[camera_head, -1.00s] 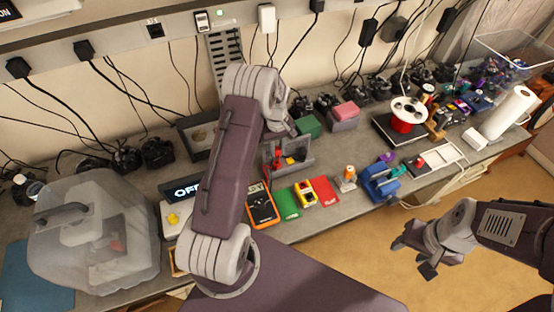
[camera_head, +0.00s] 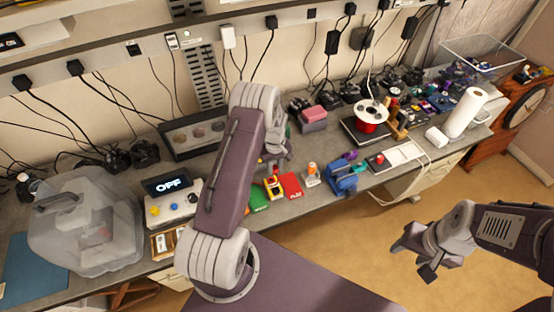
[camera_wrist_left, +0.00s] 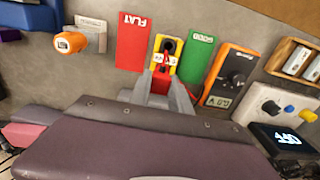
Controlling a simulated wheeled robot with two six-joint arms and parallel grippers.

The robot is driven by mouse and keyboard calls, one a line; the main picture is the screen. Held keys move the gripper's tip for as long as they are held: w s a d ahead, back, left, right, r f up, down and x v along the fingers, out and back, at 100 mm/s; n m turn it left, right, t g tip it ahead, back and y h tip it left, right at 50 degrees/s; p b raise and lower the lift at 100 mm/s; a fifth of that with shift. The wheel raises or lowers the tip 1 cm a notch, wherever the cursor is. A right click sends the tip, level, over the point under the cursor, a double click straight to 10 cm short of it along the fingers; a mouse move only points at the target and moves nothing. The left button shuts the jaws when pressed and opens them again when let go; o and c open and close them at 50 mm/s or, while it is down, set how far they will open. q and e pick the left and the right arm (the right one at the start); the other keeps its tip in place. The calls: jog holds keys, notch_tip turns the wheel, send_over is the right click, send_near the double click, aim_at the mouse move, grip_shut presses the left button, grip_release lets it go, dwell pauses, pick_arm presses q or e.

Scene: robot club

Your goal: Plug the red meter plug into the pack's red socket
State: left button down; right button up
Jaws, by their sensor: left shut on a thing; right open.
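The yellow pack (camera_wrist_left: 158,45) lies between the red FLAT card and the green GOOD card in the left wrist view, with dark parts on its top. It also shows in the head view (camera_head: 273,188), close to my left forearm. My left gripper (camera_wrist_left: 164,78) is shut on the red meter plug (camera_wrist_left: 162,66), right at the pack's near part. I cannot tell whether the plug is inside the red socket, which is hidden. The orange meter (camera_wrist_left: 232,72) lies to the right of the green card. My right gripper (camera_head: 413,260) is open and empty, off the bench's front.
The red card (camera_wrist_left: 132,42) and green card (camera_wrist_left: 197,56) flank the pack. An orange-topped item (camera_wrist_left: 72,42) and a blue clamp-like item (camera_head: 341,178) stand nearby. A display box reading OFF (camera_head: 166,184) and a clear case (camera_head: 85,225) stand at left.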

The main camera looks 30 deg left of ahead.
pick_arm(q)
jog(key=a, duration=0.1)
jog(key=a+f, duration=0.1)
jog(key=a, duration=0.1)
jog(key=shift+w+a+f, duration=0.2)
jog(key=shift+a+f, duration=0.15)
jog(key=shift+a, duration=0.05)
jog(key=shift+d+f+b, duration=0.1)
jog(key=shift+f+b, duration=0.05)
jog(key=shift+b, duration=0.25)
jog(key=shift+s+d+f+b, duration=0.1)
jog(key=shift+d+f+b, duration=0.3)
jog(key=shift+d, duration=0.15)
jog(key=shift+d+f+b, duration=0.3)
jog(key=shift+d+b, duration=0.05)
jog(key=shift+d, duration=0.2)
jog(key=f, duration=0.1)
jog(key=a+f+b, duration=0.1)
jog(key=f, duration=0.1)
jog(key=shift+a, duration=0.25)
jog(key=shift+d+r, duration=0.25)
jog(key=shift+d, duration=0.25)
jog(key=shift+a+f+b, duration=0.15)
jog(key=shift+a+b, duration=0.15)
jog(key=shift+b, duration=0.05)
pick_arm(e)
jog(key=a+f, duration=0.3)
jog(key=shift+w+f, duration=0.2)
jog(key=shift+f, duration=0.05)
